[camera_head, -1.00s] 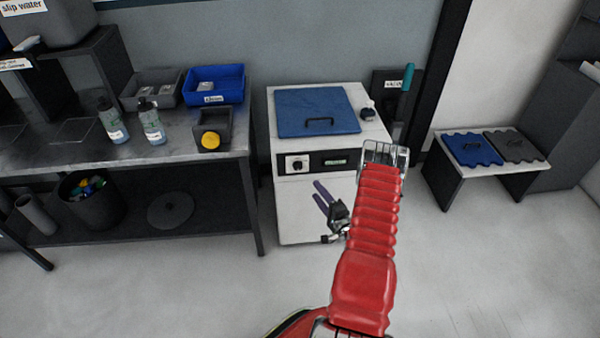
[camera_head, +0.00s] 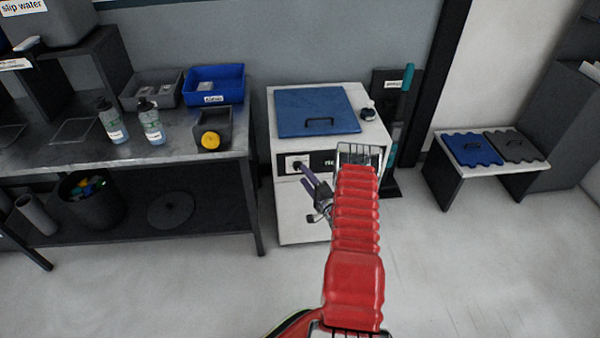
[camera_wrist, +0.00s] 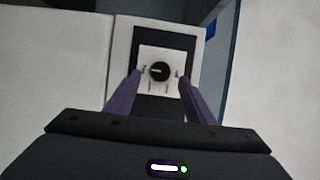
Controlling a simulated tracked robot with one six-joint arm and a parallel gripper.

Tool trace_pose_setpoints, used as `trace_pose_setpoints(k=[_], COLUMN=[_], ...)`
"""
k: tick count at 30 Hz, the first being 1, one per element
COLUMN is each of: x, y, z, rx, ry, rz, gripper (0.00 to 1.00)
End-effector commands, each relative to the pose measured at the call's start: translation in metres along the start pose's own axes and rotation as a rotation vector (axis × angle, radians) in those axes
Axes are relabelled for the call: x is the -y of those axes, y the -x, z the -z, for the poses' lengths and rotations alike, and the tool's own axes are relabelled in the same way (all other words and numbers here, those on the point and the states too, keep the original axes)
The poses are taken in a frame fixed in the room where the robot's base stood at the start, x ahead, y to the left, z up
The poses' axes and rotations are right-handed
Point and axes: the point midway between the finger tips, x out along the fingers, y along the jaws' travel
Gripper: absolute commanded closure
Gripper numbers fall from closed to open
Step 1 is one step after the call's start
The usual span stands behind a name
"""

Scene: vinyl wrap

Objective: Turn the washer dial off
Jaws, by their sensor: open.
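The washer (camera_head: 290,215) is a white box with a blue lid (camera_head: 318,110) and a dark front panel (camera_head: 318,162). Its black round dial sits on a white plate (camera_head: 290,160) at the panel's left. In the wrist view the dial (camera_wrist: 160,71) lies between my fingertips, with its white pointer line toward the left of the picture. Small marks surround it, too blurred to read. My gripper (camera_head: 301,168) is open, with purple fingers reaching to the dial plate; it also shows in the wrist view (camera_wrist: 159,74). I cannot tell whether the fingers touch the dial.
My red arm hides part of the washer's right front. A workbench (camera_head: 190,143) with bottles and bins stands at the left. A low stand (camera_head: 492,163) with blue and grey lids is at the right. A teal-handled tool (camera_head: 404,90) stands right of the washer. The floor in front is open.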

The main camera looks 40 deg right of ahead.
Motion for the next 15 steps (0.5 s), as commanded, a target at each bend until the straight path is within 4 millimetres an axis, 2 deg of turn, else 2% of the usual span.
trace_pose_setpoints(k=[3, 7, 15], x=[0.001, 0.0, 0.0], y=[-0.018, -0.033, -0.042], z=[-0.001, -0.001, 0.0], rx=[0.002, 0.002, 0.001], ry=[0.0, 0.001, -0.001], rz=[0.001, 0.001, 0.0], gripper=[0.51, 0.51, 0.51])
